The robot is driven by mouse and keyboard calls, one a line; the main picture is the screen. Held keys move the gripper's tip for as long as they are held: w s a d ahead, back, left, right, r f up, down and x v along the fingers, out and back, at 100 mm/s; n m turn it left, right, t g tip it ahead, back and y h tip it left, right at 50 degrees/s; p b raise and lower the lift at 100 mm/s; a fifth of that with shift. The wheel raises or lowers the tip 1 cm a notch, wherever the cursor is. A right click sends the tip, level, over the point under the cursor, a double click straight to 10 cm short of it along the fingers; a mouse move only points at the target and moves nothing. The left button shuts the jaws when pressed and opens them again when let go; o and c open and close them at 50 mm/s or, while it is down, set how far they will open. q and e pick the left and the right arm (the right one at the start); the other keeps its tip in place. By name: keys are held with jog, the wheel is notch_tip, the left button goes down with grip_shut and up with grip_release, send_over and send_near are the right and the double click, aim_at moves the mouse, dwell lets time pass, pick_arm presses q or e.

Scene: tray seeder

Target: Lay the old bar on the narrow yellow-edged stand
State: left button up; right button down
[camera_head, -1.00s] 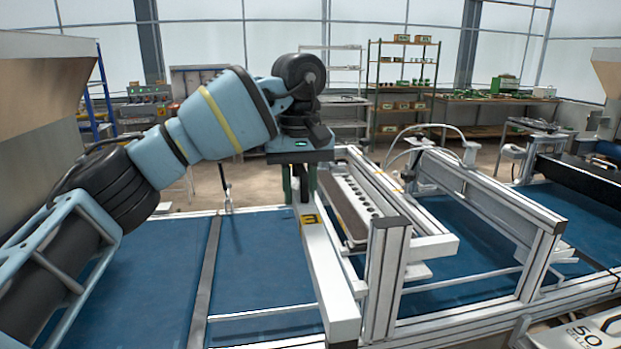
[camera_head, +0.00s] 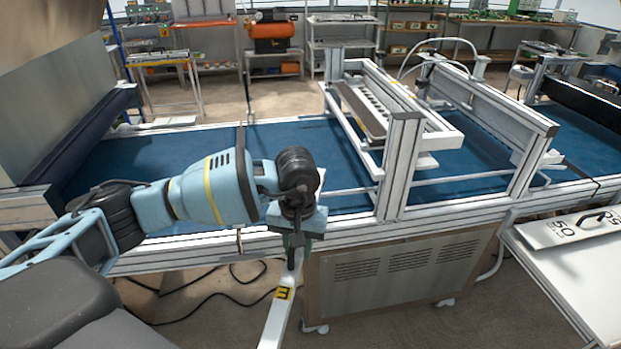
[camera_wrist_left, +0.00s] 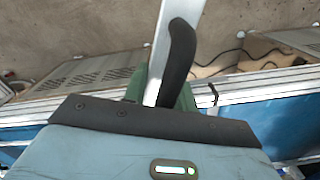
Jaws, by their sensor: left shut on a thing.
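My left gripper (camera_head: 294,240) is shut on the old bar (camera_head: 278,318), a long pale metal bar with a yellow label. It holds the bar in front of the seeder line, over the floor. The bar's near end runs out of the bottom of the head view. A narrow stand with yellowish edges and legs (camera_head: 160,57) is at the back left, beyond the blue belt, apart from the bar. My right gripper is not in view.
The seeder's blue belt (camera_head: 150,160) and rails lie behind my gripper, with upright frames (camera_head: 400,165) at the right. A steel cabinet (camera_head: 400,280) sits below. A white table (camera_head: 585,290) holding a plate marked 50 is at the right. Cables lie on the floor.

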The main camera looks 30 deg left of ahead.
pick_arm(q)
jog(key=s+d+f+m, duration=0.3)
jog(key=s+f, duration=0.7)
jog(key=s, duration=0.3)
jog(key=shift+s+f, duration=0.35)
